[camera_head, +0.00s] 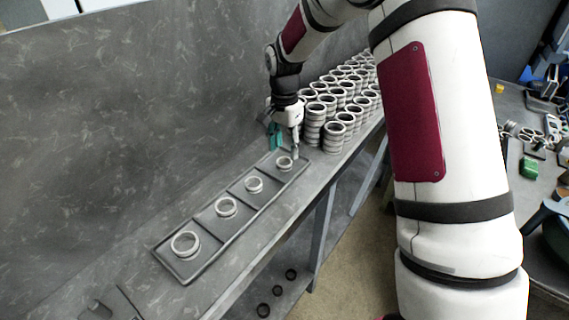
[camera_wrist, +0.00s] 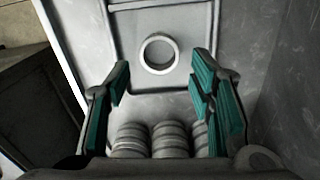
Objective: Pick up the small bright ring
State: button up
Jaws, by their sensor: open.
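A long grey tray (camera_head: 203,220) has compartments in a row, each with a ring. The smallest ring (camera_head: 285,167) is pale and lies in the compartment at the tray's far right end. In the wrist view this ring (camera_wrist: 159,71) lies flat, just beyond the fingertips and roughly centred between them. My gripper (camera_head: 284,149) is above that end of the tray, pointing down. Its teal-padded fingers are open and empty in the wrist view (camera_wrist: 161,78). The fingers appear apart from the ring; their exact height above it is hard to tell.
Larger rings, including the largest (camera_head: 186,258), lie in the other compartments. Stacks of rings (camera_head: 333,140) stand close behind the tray's far end; stacks also show low in the wrist view (camera_wrist: 170,140). A grey wall (camera_head: 120,120) runs along the bench's left side.

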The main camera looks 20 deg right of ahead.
aim_at(284, 158)
notch_tip(284, 158, down, 4)
jog(key=shift+s+a+f+p, duration=0.1)
jog(key=shift+f+p, duration=0.1)
jog(key=shift+p, duration=0.15)
jog(key=c, duration=1)
jog(key=shift+o, duration=0.2)
jog(key=shift+r, duration=0.1)
